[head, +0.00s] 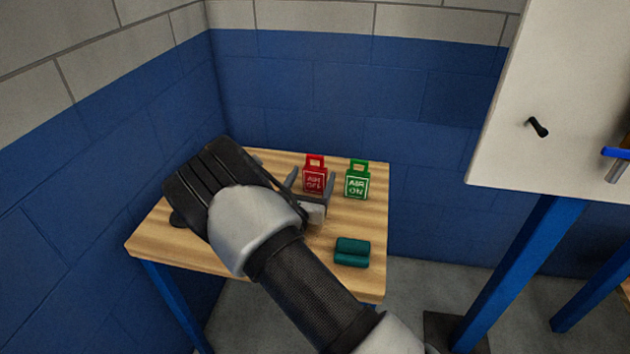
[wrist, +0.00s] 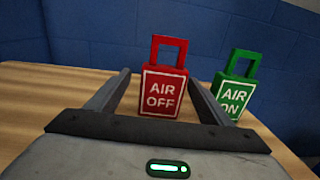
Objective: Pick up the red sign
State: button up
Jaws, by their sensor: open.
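The red sign (head: 315,178) reads "AIR OFF" and stands upright on the wooden table, with a handle loop on top. In the wrist view the red sign (wrist: 162,88) is between my two open fingers, near their tips. My gripper (head: 312,192) is open, with a finger on each side of the sign in the head view. I cannot tell whether either finger touches it. The gripper also shows in the wrist view (wrist: 160,88). The sign's lower edge shows above the gripper body there.
A green "AIR ON" sign (head: 357,180) stands close to the right of the red one, near my right finger in the wrist view (wrist: 235,90). A teal object (head: 352,252) lies at the table's (head: 210,252) front right. Blue walls stand behind and left. A white panel (head: 560,100) is at right.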

aim_at(319, 168)
jog(key=b+x, duration=0.1)
jog(key=x, duration=0.4)
jog(key=shift+w+d+f, duration=0.1)
jog(key=shift+d, duration=0.15)
jog(key=c, duration=1.1)
jog(key=shift+r, duration=0.4)
notch_tip(319, 168, up, 8)
jog(key=p, duration=0.2)
jog(key=s+d+r+m+g+h, duration=0.1)
jog(key=s+d+m+g+h, duration=0.3)
jog(key=s+d, duration=0.5)
jog(key=s+d+r+m+g+h, duration=0.15)
jog(key=s+d+m+h, duration=0.35)
jog(key=s, duration=0.9)
jog(key=r+n+t+y+p, duration=0.1)
jog(key=r+n+p, duration=0.1)
jog(key=r+p, duration=0.2)
jog(key=r+n+t+y+p, duration=0.1)
jog(key=r+p, duration=0.3)
jog(key=p, duration=0.5)
jog(key=r+n+t+y+p, duration=0.2)
jog(key=r+n+p, duration=0.1)
jog(key=r+p, duration=0.2)
jog(key=shift+w+a+r+y+p, duration=0.1)
jog(key=shift+w+a+y+p, duration=0.25)
jog(key=shift+p, duration=0.85)
